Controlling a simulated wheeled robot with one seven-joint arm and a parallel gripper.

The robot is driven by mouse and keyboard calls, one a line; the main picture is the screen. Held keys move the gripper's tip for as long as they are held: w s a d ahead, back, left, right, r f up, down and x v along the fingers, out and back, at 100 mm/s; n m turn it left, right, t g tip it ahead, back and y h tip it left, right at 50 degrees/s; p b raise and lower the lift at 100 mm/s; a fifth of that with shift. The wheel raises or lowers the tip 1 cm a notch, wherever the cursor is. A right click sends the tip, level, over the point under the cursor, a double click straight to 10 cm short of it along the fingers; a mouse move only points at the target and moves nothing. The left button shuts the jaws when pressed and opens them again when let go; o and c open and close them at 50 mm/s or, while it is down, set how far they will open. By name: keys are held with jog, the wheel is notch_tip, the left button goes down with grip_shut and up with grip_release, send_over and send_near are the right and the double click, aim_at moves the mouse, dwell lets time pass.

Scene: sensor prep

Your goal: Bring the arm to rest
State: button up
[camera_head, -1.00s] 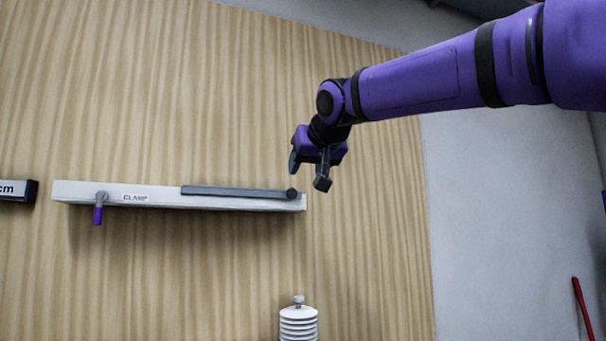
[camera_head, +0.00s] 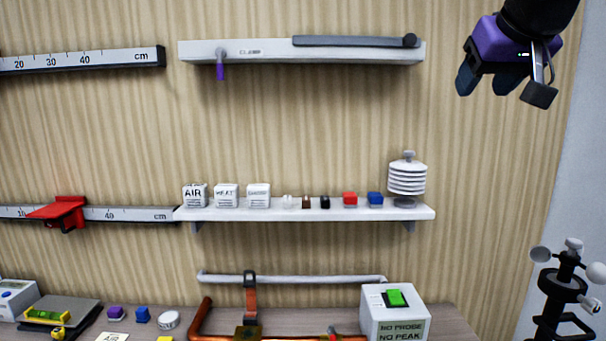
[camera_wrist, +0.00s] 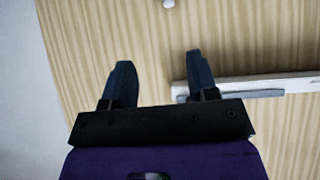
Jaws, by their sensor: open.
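My gripper (camera_head: 503,83) hangs at the upper right of the head view, purple and black, with its dark fingers pointing down. It is open and empty, in front of the right part of the wooden wall panel (camera_head: 490,170). Most of my arm is outside the head view. The white clamp bar (camera_head: 235,52) with its grey lever and purple handle is on the wall left of the gripper, apart from it in the head view.
A white shelf (camera_head: 300,214) holds labelled boxes, small coloured blocks and a ribbed white shield (camera_head: 407,178). Below is a bench with a copper pipe (camera_head: 200,318) and a box with a green switch (camera_head: 396,312). A dark stand with cups (camera_head: 560,290) is at lower right. Rulers are at left.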

jog(key=s+d+f+g, duration=0.1)
jog(key=s+f+g, duration=0.1)
jog(key=s+f, duration=0.6)
jog(key=s+d+f+g, duration=0.1)
jog(key=s+f+g, duration=0.1)
jog(key=s+f, duration=0.7)
notch_tip(320, 180, down, 5)
jog(key=shift+d+f+g+y, duration=0.1)
jog(key=shift+d+g+y, duration=0.2)
jog(key=shift+d+g, duration=0.1)
jog(key=shift+s+a, duration=0.1)
jog(key=shift+a, duration=0.05)
